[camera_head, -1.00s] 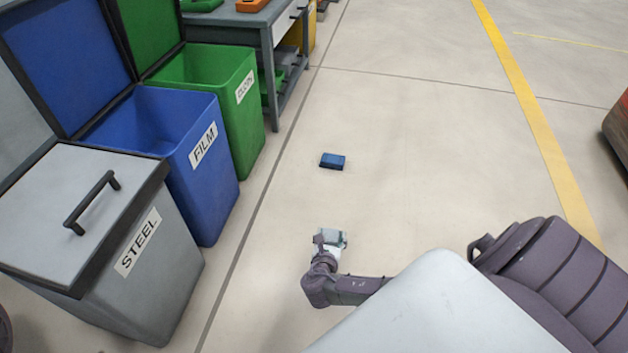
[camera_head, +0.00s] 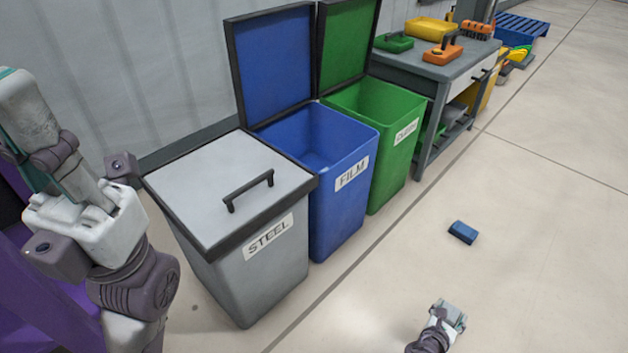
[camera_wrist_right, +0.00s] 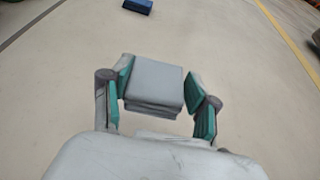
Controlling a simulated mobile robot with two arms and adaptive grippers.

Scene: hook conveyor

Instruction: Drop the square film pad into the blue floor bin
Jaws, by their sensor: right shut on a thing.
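The square film pad (camera_wrist_right: 153,88) is pale grey and layered. In the right wrist view it sits between the two green-lined fingers of my right gripper (camera_wrist_right: 160,97), which is shut on it. In the head view the pad (camera_head: 452,315) and my right gripper (camera_head: 446,324) are low at the right, over the open floor. The blue bin (camera_head: 333,222), labelled FILM, stands up and left of them, its blue lid (camera_head: 275,62) raised and its top open. My left arm shows at the left edge, but I cannot make out its gripper.
A grey STEEL bin (camera_head: 232,188) with a shut lid stands left of the blue bin. A green bin (camera_head: 378,140), lid open, stands on its right, then a grey workbench (camera_head: 425,75). A blue block (camera_head: 463,232) lies on the floor. The floor between is clear.

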